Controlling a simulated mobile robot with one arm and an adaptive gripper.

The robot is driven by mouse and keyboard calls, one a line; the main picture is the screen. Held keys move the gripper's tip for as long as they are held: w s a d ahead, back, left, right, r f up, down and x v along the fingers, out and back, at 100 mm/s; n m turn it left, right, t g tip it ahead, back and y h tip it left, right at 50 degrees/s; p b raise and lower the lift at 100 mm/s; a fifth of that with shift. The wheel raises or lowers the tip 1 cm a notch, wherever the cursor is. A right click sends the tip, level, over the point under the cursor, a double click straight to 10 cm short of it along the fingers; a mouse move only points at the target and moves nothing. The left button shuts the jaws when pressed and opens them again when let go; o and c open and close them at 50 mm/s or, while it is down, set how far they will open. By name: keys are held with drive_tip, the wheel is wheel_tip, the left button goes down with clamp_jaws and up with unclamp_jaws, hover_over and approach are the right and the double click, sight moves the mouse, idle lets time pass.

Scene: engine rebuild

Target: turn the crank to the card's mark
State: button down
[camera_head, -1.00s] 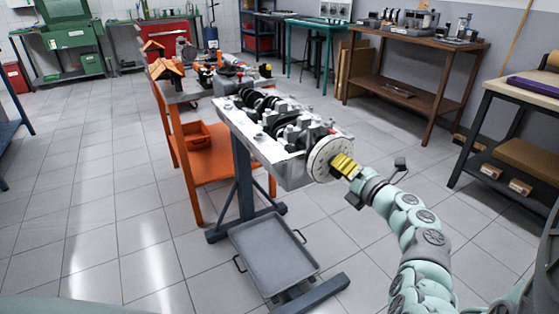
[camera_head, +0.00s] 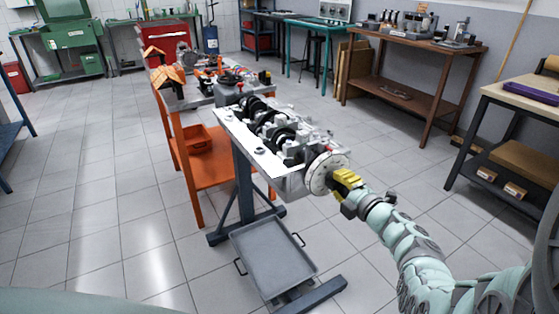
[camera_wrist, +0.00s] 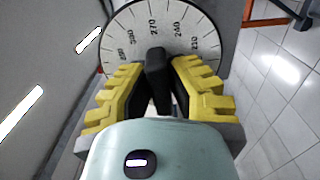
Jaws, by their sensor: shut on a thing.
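The crank sits in a grey engine block (camera_head: 262,150) on a stand. At its near end is a pale round degree wheel (camera_head: 322,174). In the wrist view the degree wheel (camera_wrist: 190,22) shows printed numbers, among them 270 and 240 near the top. My gripper (camera_head: 346,183), with yellow fingers, is at the wheel's face. In the wrist view my gripper (camera_wrist: 160,85) is shut on a dark handle (camera_wrist: 157,70) that stands in front of the wheel. The handle's lower part is hidden between the fingers. I cannot make out the card or its mark.
A grey drip tray (camera_head: 273,262) lies low under the stand. An orange cart (camera_head: 205,178) with tools and parts stands behind the block to the left. A brown bench (camera_head: 420,45) and another table (camera_head: 525,95) are at the right. The tiled floor at the left is clear.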

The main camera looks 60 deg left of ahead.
drive_tip(key=shift+f, duration=0.15)
drive_tip(key=c, duration=0.9)
unclamp_jaws()
drive_tip(key=d, duration=0.8)
drive_tip(key=s+d, duration=0.1)
drive_tip(key=d, duration=0.3)
